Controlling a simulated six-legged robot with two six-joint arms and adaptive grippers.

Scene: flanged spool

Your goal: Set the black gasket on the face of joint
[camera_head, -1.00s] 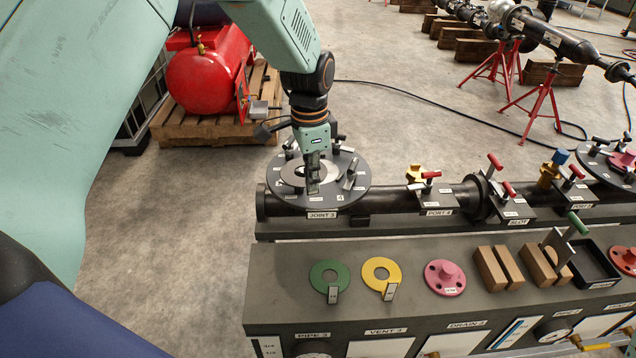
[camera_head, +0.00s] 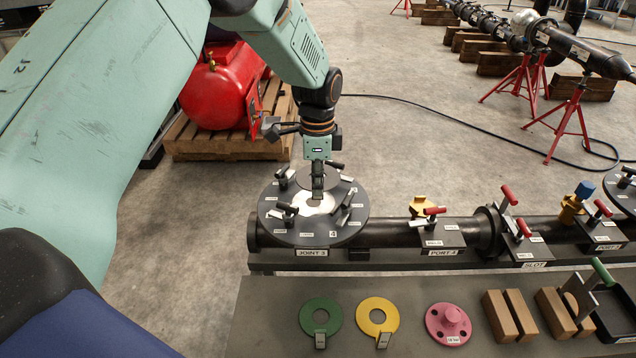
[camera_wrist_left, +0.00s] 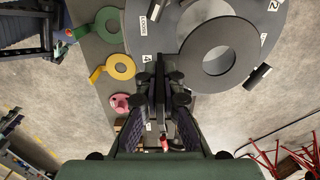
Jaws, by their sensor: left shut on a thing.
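The black gasket (camera_wrist_left: 238,52) is a flat dark ring. My left gripper (camera_wrist_left: 160,66) is shut at its edge, and the ring lies to the right of the fingers in the wrist view. In the head view the gasket (camera_head: 305,180) shows partly behind the fingers of my left gripper (camera_head: 318,196). Joint 3 (camera_head: 280,228) is a round dark flange with a pale central face (camera_head: 304,207). The gasket overlaps the far part of this face and looks off-centre; I cannot tell whether it touches. My right gripper is out of view.
Several black-handled clamps (camera_head: 286,210) stand around the flange rim. A green ring (camera_head: 308,311), a yellow ring (camera_head: 365,318) and a pink flange (camera_head: 437,325) lie on the near bench. Port 4 (camera_head: 440,237) with a red handle lies to the right.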

